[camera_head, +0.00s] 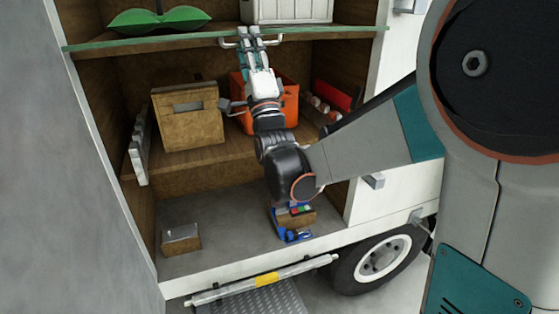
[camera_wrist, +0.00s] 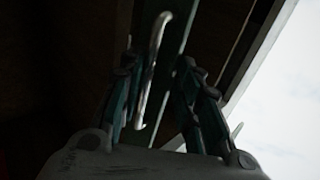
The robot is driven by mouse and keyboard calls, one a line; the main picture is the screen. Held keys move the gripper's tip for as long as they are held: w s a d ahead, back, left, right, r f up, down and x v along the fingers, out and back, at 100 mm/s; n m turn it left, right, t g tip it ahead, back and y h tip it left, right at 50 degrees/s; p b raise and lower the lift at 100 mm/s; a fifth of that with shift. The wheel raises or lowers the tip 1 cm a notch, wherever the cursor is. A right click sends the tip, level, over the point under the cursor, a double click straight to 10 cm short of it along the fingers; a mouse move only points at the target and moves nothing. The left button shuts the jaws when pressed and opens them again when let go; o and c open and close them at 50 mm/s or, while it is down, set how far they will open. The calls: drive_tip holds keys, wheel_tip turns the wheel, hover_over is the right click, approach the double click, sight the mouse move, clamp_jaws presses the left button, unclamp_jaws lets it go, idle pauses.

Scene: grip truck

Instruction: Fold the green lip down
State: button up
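The green lip (camera_head: 150,41) is a long narrow strip along the front edge of the truck's upper shelf. A pale metal bar handle (camera_head: 228,43) is on it near the middle. My gripper (camera_head: 249,36) reaches up to this handle from below. In the wrist view the handle (camera_wrist: 152,75) runs lengthwise between the two dark fingers, with the green lip (camera_wrist: 176,45) behind it. The fingers are spread apart with gaps on both sides of the handle. Whether either finger touches the lip is too dark to tell.
On the middle shelf are a brown box (camera_head: 187,118) and an orange crate (camera_head: 291,105). Small boxes lie on the floor. The truck's right side post (camera_head: 372,70) is near my arm.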

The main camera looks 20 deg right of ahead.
wheel_tip(320, 180, up, 5)
drive_tip(key=g+p, duration=0.8)
drive_tip(key=p, duration=0.8)
drive_tip(key=s+f+b, duration=0.2)
drive_tip(key=s, duration=1.1)
drive_tip(key=s+f+n+g+b, duration=0.2)
drive_tip(key=f+n+b, duration=0.2)
drive_tip(key=f+b, duration=0.4)
drive_tip(key=s+f+n+g+b, duration=0.2)
drive_tip(key=f+n+b, duration=0.3)
drive_tip(key=f, duration=1.4)
drive_tip(key=shift+s+d+g+b, duration=0.4)
drive_tip(key=shift+g+b, duration=0.3)
drive_tip(key=shift+b, duration=1.5)
drive_tip(key=shift+f, duration=0.2)
drive_tip(key=s+f+n+g+b, duration=0.2)
drive_tip(key=s+f+n+b, duration=0.1)
drive_tip(key=f, duration=0.6)
drive_tip(key=s+f+n+g+b, duration=0.2)
drive_tip(key=s+f+n+b, duration=0.1)
drive_tip(key=s+f+b, duration=0.3)
drive_tip(key=s+f+n+g+b, duration=0.2)
drive_tip(key=s+f+b, duration=0.3)
drive_tip(key=f+b, duration=0.3)
wheel_tip(320, 180, down, 4)
drive_tip(key=shift+d+r+n+g, duration=0.2)
drive_tip(key=shift+d+n+g, duration=0.1)
drive_tip(key=shift+n, duration=0.2)
